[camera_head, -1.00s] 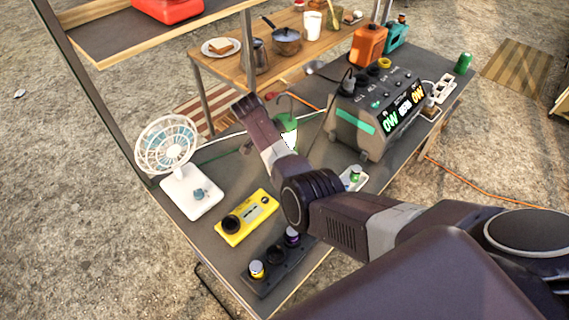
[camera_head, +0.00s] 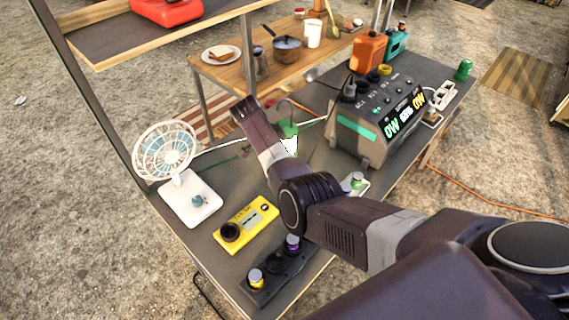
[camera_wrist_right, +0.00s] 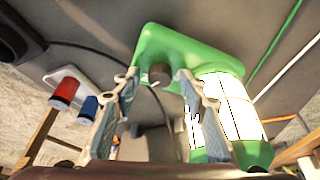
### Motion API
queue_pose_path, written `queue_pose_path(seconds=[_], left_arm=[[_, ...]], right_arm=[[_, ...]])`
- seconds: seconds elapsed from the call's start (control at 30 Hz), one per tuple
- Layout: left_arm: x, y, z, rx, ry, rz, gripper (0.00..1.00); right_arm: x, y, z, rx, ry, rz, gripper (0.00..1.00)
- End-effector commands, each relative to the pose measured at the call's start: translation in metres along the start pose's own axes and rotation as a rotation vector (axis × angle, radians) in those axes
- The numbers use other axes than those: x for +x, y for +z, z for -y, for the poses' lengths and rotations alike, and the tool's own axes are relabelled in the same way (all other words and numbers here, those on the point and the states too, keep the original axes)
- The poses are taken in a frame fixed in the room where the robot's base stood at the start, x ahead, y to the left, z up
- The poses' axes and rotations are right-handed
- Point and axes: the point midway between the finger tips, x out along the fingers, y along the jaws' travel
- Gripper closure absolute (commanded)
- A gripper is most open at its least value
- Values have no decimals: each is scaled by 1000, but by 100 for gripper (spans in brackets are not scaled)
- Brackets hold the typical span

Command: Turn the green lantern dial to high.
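The green lantern (camera_head: 288,131), with a white lit panel, stands on the grey table behind my right arm, which partly hides it in the head view. In the right wrist view, the lantern's green body (camera_wrist_right: 200,47) shows close up, with its white panel (camera_wrist_right: 228,105) to the right. Its dark round dial (camera_wrist_right: 160,73) lies between the two fingertips of my right gripper (camera_wrist_right: 158,80). The fingers are apart, with a small gap visible beside the dial. The dial's setting cannot be read. My right gripper is hidden in the head view. My left gripper is not in view.
A power station (camera_head: 375,140) stands right of the lantern. A white fan (camera_head: 190,203), a yellow box (camera_head: 246,224) and a dark knob panel (camera_head: 272,270) are at left and front. A wooden table (camera_head: 235,72) with cookware is behind. Cables cross near the lantern.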

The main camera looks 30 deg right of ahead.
Motion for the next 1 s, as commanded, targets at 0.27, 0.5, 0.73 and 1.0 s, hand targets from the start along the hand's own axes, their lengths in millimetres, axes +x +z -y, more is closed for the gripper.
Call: queue_pose_path(seconds=[0.27,0.5,0.73,1.0], left_arm=[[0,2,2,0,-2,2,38],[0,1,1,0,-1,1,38],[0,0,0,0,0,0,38],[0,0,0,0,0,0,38]], right_arm=[[-3,0,1,0,-2,0,61],[-41,0,2,1,-5,1,61],[-89,1,1,0,-4,1,61],[-118,0,0,0,0,0,61]])
